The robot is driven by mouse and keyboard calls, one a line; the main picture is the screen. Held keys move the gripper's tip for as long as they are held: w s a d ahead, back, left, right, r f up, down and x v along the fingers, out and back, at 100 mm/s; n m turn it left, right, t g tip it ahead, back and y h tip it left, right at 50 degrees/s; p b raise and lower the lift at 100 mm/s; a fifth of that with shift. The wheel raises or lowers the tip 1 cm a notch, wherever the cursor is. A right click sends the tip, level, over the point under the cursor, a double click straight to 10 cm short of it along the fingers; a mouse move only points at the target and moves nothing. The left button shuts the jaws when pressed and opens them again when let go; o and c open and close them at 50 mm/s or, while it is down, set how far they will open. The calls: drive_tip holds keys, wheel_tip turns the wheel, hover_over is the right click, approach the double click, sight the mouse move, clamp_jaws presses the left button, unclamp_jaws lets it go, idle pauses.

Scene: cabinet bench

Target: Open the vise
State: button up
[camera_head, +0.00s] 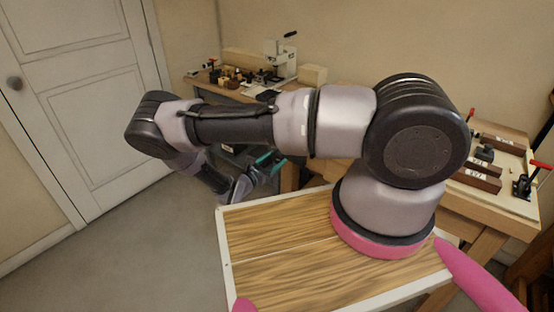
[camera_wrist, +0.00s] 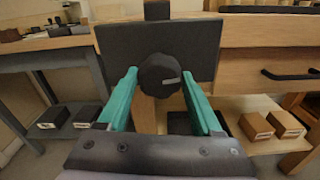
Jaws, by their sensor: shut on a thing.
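The vise (camera_wrist: 118,45) shows in the wrist view as a dark square plate at the front of a wooden bench. A dark round hub (camera_wrist: 160,68) with a small light mark sticks out from its middle. My gripper (camera_wrist: 158,84) has teal fingers, one on each side of the hub, and is shut on it. The exact contact at the fingertips is hard to see. In the head view my gripper (camera_head: 264,164) is low behind my arm, near the bench, and my arm hides the vise.
The wooden bench (camera_wrist: 250,32) has a drawer with a dark handle (camera_wrist: 290,75) right of the vise. Boxes (camera_wrist: 285,124) lie on the lower shelf. A grey table (camera_wrist: 50,62) stands at the left. In the head view, a white door (camera_head: 75,90) and clear floor are left.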

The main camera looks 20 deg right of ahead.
drive_tip(key=n, duration=0.3)
drive_tip(key=shift+a, duration=0.1)
drive_tip(key=shift+n, duration=1.9)
drive_tip(key=n, duration=0.3)
drive_tip(key=shift+s, duration=0.1)
drive_tip(key=o, duration=1.2)
